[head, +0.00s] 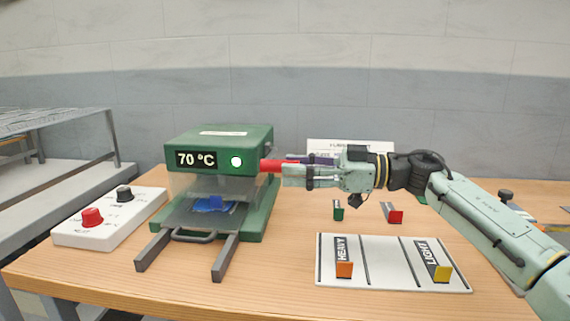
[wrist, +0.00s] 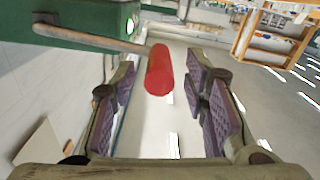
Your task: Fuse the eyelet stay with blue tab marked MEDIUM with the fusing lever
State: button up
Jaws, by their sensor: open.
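The green press (head: 222,148) stands left of centre in the head view, its display reading 70 °C beside a lit round lamp. A blue piece with an upright blue tab (head: 215,201) lies on the tray (head: 195,220) under the press head; its marking cannot be read. The fusing lever has a red grip (head: 272,166) at the press's right side, and its rod and red grip (wrist: 159,72) also show in the wrist view. My gripper (head: 288,170) is open, with its purple-padded fingers (wrist: 162,88) on either side of the red grip, not closed on it.
A white mat (head: 380,268) holds an orange tab (head: 344,269) at HEAVY and a yellow tab (head: 442,273) at LIGHT; its middle section is empty. Green (head: 338,211) and red (head: 395,216) tabs stand behind. A white control box (head: 108,222) with red and black knobs is left.

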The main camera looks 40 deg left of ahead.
jog(key=shift+x, duration=1.3)
jog(key=shift+c, duration=0.2)
grip_shut()
